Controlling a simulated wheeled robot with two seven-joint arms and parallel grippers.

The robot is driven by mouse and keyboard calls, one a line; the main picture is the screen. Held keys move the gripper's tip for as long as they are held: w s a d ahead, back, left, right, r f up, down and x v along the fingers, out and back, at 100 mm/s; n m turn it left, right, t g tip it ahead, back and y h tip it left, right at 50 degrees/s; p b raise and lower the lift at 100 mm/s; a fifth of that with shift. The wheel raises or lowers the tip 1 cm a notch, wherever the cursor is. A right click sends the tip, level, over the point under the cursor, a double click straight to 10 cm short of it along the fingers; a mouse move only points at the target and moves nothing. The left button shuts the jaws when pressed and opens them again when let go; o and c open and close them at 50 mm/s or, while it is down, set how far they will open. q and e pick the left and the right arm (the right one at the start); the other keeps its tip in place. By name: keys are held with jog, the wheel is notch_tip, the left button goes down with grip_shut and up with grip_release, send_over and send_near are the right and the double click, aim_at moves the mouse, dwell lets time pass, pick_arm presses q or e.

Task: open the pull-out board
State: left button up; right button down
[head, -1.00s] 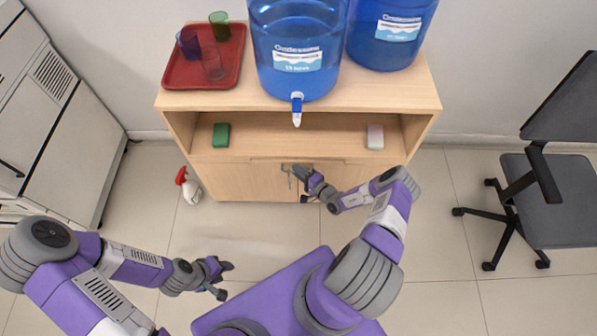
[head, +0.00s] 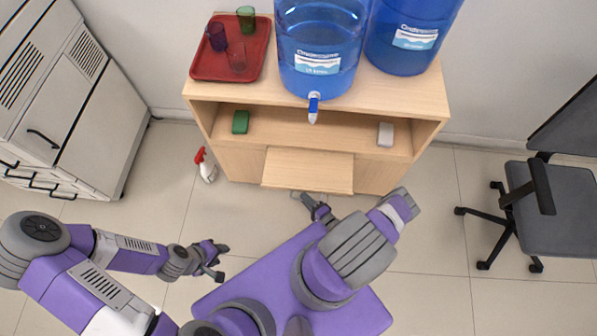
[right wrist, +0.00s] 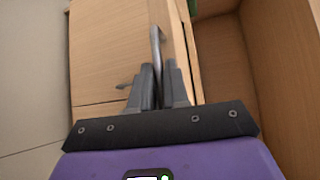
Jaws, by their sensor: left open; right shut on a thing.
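The pull-out board (head: 308,170) is a light wood panel that sticks out from the front of the wooden cabinet, below its open shelf. My right gripper (head: 310,201) is at the board's front edge, partly hidden by the arm in the head view. In the right wrist view its fingers (right wrist: 157,88) are shut on a metal bar handle (right wrist: 156,42). My left gripper (head: 219,261) is open and empty over the floor, left of my base and well away from the cabinet.
The cabinet (head: 425,95) carries a red tray (head: 205,66) with several cups and two blue water dispensers (head: 318,40). A green block (head: 240,122) and a pale block (head: 386,134) lie on the shelf. A spray bottle (head: 206,166) and an office chair (head: 562,205) stand on the floor.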

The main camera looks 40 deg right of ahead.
jog(key=s+a+p, duration=0.1)
jog(key=s+a, duration=0.3)
jog(key=s, duration=0.1)
jog(key=shift+s+a, duration=0.15)
jog(key=shift+a, duration=0.05)
jog(key=c, duration=1.3)
grip_release()
jog(key=shift+o, duration=0.2)
jog(key=s+r, duration=0.1)
jog(key=s, duration=0.6)
jog(key=shift+s+d+p, duration=0.25)
jog(key=shift+d+p, duration=0.05)
jog(key=shift+p, duration=0.15)
